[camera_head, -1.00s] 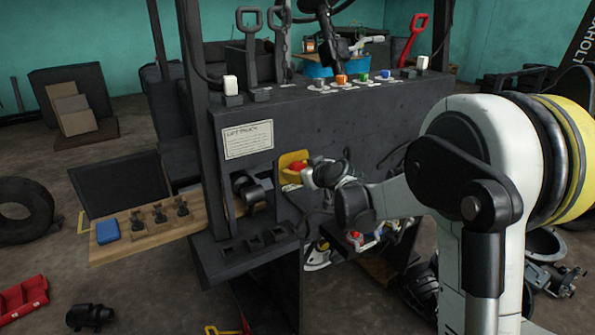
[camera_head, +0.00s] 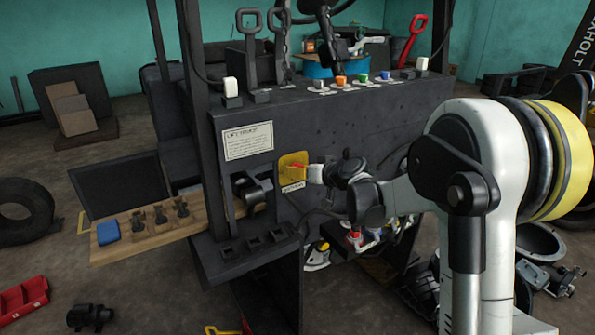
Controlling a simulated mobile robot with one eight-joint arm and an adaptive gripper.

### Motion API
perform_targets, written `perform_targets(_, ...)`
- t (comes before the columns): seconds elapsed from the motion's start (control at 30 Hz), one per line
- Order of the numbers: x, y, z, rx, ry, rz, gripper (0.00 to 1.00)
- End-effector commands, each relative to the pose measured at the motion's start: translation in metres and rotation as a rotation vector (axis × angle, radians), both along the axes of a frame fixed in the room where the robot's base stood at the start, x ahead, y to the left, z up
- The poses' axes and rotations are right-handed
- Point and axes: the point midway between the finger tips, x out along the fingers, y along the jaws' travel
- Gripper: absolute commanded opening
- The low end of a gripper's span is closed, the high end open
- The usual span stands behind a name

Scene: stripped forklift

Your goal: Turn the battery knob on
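The battery knob (camera_head: 296,168) is red and sits on a yellow plate (camera_head: 286,161) on the dark front panel of the forklift. A small white label (camera_head: 292,187) shows below the plate. My gripper (camera_head: 312,173) comes in from the right, with its tip at the right edge of the plate, beside the knob. It seems to touch or nearly touch the knob, but I cannot tell which. The fingers are small and overlap in this view, so their opening is hidden.
A white notice (camera_head: 248,141) is left of the plate. A wooden board (camera_head: 150,229) with dark levers and a blue block (camera_head: 107,232) juts out at the left. Coloured buttons (camera_head: 362,77) line the panel top. A dark ledge (camera_head: 245,251) sticks out below.

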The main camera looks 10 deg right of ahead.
Motion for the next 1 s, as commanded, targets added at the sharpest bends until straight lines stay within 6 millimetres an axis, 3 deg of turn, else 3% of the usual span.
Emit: perform_targets(1.0,0.0003,-0.0008,-0.0031,0.895,0.292,0.001,0.14)
